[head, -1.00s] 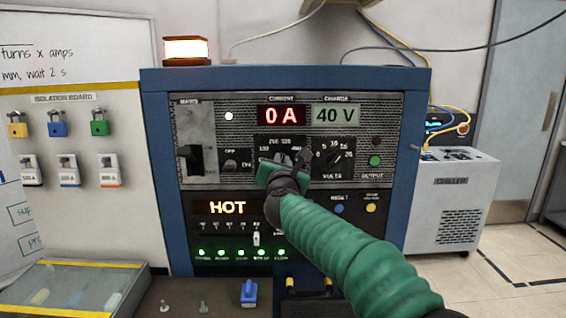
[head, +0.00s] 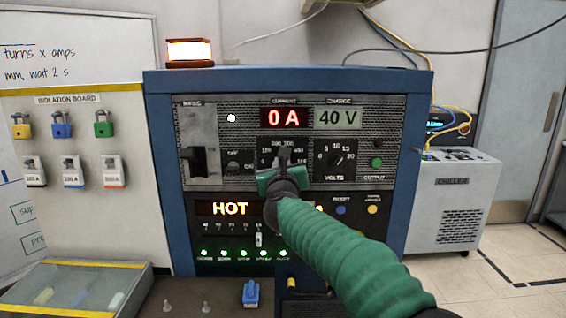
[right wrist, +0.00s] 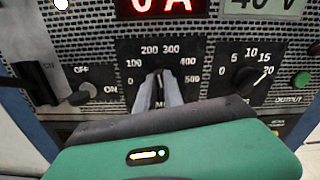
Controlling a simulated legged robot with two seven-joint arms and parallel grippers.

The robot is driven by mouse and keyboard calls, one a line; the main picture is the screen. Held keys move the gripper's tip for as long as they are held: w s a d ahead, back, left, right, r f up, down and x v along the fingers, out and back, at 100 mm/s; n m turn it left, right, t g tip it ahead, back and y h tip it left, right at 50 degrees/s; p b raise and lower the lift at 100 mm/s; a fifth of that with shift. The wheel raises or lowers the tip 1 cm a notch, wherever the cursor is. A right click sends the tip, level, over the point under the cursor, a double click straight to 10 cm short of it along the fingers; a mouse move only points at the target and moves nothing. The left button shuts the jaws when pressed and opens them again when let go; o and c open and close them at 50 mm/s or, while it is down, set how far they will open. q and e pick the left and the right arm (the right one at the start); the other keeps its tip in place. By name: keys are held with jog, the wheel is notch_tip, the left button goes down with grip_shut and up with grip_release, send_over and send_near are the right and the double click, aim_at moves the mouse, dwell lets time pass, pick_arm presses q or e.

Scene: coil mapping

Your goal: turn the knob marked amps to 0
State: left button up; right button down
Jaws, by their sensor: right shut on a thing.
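The amps knob sits in the middle of a black dial (head: 264,147) marked 0 to 500, below the red "0 A" display (head: 285,117). The dial also shows in the right wrist view (right wrist: 129,50), where its label is mostly hidden. My right gripper (head: 283,158) is at the dial, its green body just below. In the right wrist view, its two grey fingers (right wrist: 158,90) stand close together, pointing up between 200 and 300, shut on the knob. The fingers cover the knob, so I cannot tell where its pointer stands. My left gripper is not in view.
The volts knob (head: 337,160) is close to the right of the dial, the off/on switch (head: 234,167) to its left. A "HOT" display (head: 229,208) is lit below. The charge display (head: 338,118) reads 40 V. A main switch (head: 194,160) is further left.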

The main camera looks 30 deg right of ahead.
jog(key=shift+w+a+f+n+p, duration=0.15)
jog(key=shift+n+p, duration=0.75)
jog(key=shift+n, duration=1.7)
jog(key=shift+a+f+n+p, duration=0.2)
jog(key=shift+n+p, duration=0.65)
jog(key=shift+n, duration=1.75)
jog(key=shift+w+a+f+n+p, duration=0.2)
jog(key=shift+n+p, duration=0.7)
jog(key=shift+n, duration=1.7)
jog(key=shift+s+d+f, duration=0.1)
jog(key=shift+d, duration=0.05)
jog(key=c, duration=1.5)
grip_release()
jog(key=shift+o, duration=0.2)
